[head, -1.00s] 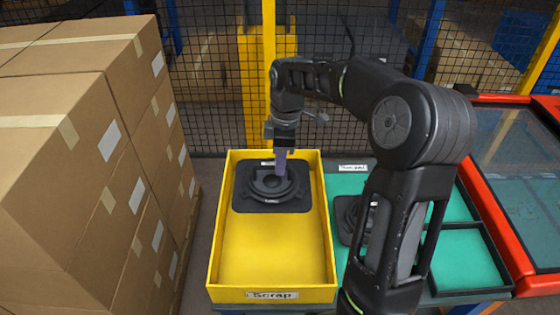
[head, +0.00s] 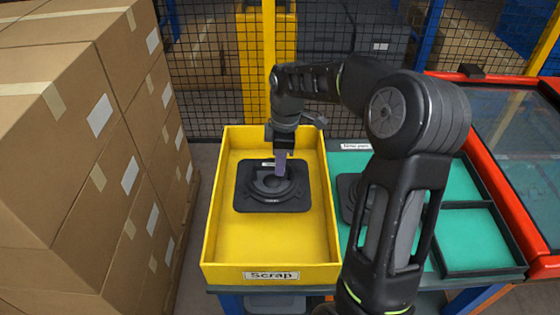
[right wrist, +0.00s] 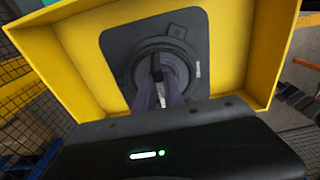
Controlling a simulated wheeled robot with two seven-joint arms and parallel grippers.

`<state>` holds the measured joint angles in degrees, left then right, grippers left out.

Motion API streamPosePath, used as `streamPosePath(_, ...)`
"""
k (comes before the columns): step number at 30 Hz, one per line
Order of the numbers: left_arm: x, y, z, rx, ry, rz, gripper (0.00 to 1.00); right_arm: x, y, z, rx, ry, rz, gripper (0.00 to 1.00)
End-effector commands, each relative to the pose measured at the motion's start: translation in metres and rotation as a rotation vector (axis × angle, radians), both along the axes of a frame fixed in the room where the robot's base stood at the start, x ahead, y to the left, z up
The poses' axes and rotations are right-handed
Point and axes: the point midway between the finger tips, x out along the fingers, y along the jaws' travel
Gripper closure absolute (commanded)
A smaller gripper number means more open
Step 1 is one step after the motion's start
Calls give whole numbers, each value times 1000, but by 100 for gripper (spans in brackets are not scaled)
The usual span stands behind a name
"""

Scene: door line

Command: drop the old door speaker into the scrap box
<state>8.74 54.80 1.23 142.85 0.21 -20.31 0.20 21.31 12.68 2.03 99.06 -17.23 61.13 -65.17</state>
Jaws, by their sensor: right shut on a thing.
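The old door speaker (head: 262,190) is a black square plate with a round cone. It is inside the outline of the yellow scrap box (head: 270,236), lying flat towards the box's back half. My right gripper (head: 281,172) points down onto it and is shut on its middle. In the right wrist view the fingers (right wrist: 158,88) meet at the centre of the speaker (right wrist: 122,55), with the box's yellow walls (right wrist: 75,70) around it. I cannot tell whether the plate touches the box floor. My left gripper is not in view.
A second black speaker (head: 348,188) lies on the green mat (head: 475,240) right of the box, partly hidden by my right arm. Stacked cartons (head: 70,160) stand close on the left. A red-framed panel (head: 500,170) is at the right. A mesh fence (head: 215,90) stands behind.

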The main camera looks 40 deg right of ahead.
Motion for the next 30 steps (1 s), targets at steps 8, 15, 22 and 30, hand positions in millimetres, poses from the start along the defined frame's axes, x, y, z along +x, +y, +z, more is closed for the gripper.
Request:
streamPosePath(8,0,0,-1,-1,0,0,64,1,0,0,0,-4,0,100)
streamPosePath(15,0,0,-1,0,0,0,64,1,0,-1,0,-2,1,74)
streamPosePath(22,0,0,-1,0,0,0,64,0,0,-1,-1,-1,0,62)
streamPosePath(30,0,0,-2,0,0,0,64,-1,0,1,0,1,0,62)
